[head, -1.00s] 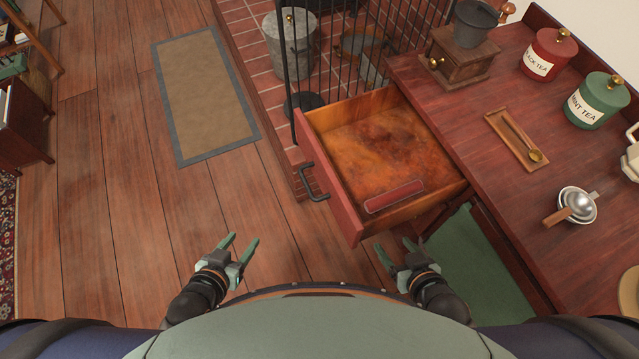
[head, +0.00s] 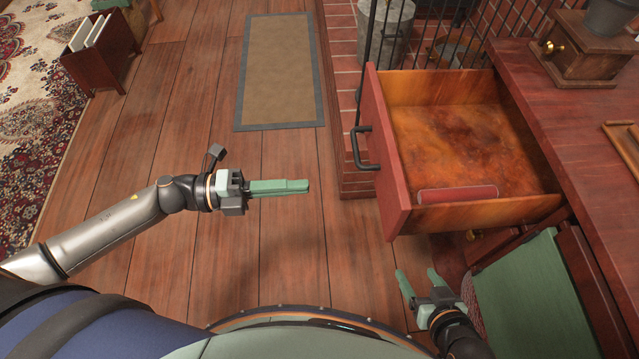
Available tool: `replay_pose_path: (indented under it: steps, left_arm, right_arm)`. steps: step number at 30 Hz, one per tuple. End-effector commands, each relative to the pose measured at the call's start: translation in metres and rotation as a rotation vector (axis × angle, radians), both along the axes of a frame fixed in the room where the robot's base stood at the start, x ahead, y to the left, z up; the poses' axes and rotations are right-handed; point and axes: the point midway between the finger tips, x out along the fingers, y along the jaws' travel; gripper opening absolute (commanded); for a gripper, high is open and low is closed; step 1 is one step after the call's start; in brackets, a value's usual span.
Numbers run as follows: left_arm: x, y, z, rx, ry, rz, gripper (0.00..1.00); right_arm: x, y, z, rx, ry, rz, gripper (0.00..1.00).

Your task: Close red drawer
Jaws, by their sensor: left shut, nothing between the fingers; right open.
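The red drawer (head: 386,166) stands pulled out from the dark red wooden desk (head: 575,140), its front facing left. A black handle (head: 364,150) is on that front. A flat red case (head: 457,194) lies inside the drawer near its front right corner. My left gripper (head: 308,186) is shut and empty, left of the drawer front, apart from it and pointing right towards it. My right gripper (head: 416,272) is open and empty, below the drawer's near side in the picture and apart from it.
A green seat (head: 535,300) is under the desk at the lower right. A wooden grinder (head: 590,50) stands on the desk. A metal bucket (head: 385,30) and black railing are behind the drawer. A tan mat (head: 280,70) lies on the floor, which is clear left of the drawer.

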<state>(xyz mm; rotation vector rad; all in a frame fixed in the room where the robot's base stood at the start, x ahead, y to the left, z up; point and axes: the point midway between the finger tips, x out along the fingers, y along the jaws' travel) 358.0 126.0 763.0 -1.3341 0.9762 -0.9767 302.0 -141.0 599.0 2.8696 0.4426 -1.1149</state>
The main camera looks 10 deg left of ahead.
Motion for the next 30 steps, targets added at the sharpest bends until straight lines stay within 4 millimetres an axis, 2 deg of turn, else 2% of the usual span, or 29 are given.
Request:
replay_pose_path:
  steps: [9, 15, 21, 30]
  left_arm:
    - [0.021, -0.065, 0.003, -0.007, -0.001, 0.001, 0.0]
    - [0.033, -0.099, 0.003, -0.008, 0.001, 0.003, 0.0]
    - [0.038, -0.116, 0.001, -0.005, 0.004, 0.003, 0.0]
    - [0.039, -0.12, 0.001, -0.004, 0.004, 0.003, 0.0]
  right_arm:
    - [0.0, -0.001, 0.002, 0.001, -0.002, -0.003, 0.72]
    - [-0.002, -0.001, 0.001, 0.004, 0.003, -0.01, 0.72]
    - [-0.002, 0.0, 0.001, 0.007, 0.005, -0.014, 0.72]
    - [-0.002, 0.0, 0.001, 0.007, 0.006, -0.014, 0.72]
